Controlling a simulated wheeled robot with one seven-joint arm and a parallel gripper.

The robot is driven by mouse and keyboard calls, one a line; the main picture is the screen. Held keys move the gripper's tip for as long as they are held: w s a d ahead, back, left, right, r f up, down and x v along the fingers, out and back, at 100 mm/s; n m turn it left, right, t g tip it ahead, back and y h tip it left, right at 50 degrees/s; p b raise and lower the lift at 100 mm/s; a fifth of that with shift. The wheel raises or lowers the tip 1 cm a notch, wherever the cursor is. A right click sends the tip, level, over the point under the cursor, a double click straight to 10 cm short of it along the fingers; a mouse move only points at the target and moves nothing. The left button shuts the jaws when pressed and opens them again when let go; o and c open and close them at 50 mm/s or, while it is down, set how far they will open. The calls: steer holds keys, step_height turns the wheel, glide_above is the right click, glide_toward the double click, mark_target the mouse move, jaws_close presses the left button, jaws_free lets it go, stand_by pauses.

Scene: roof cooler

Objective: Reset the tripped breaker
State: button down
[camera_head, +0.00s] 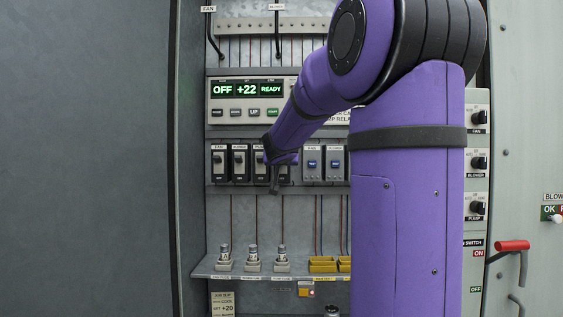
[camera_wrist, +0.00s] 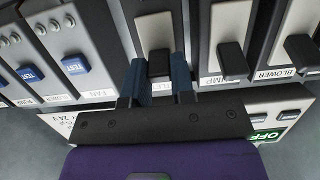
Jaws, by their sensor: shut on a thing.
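A row of black-toggled breakers sits in the cabinet. In the head view the fan breaker (camera_head: 219,165), blower breaker (camera_head: 239,165) and pump breaker (camera_head: 259,160) stand left to right. My gripper (camera_head: 275,178) covers most of the fourth breaker, right of the pump one. In the wrist view my gripper (camera_wrist: 159,80) has its two blue fingers on either side of that breaker's black toggle (camera_wrist: 158,62), shut on it. The pump toggle (camera_wrist: 232,60) and blower toggle (camera_wrist: 302,48) stand beside it there. The gripped breaker's label is hidden.
A controller panel (camera_head: 247,101) above the breakers reads OFF, +22, READY. Blue test buttons (camera_wrist: 75,64) sit beside the gripped breaker. A shelf (camera_head: 235,275) below holds small fittings and yellow holders (camera_head: 322,264). My arm hides the cabinet's right part.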

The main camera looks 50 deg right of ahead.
stand_by(0.4)
steer(key=c, duration=1)
jaws_free()
steer(key=shift+o, duration=0.2)
steer(key=v, duration=1)
steer(key=shift+s+a, duration=0.25)
steer(key=shift+s, duration=0.05)
steer(key=shift+r, duration=0.1)
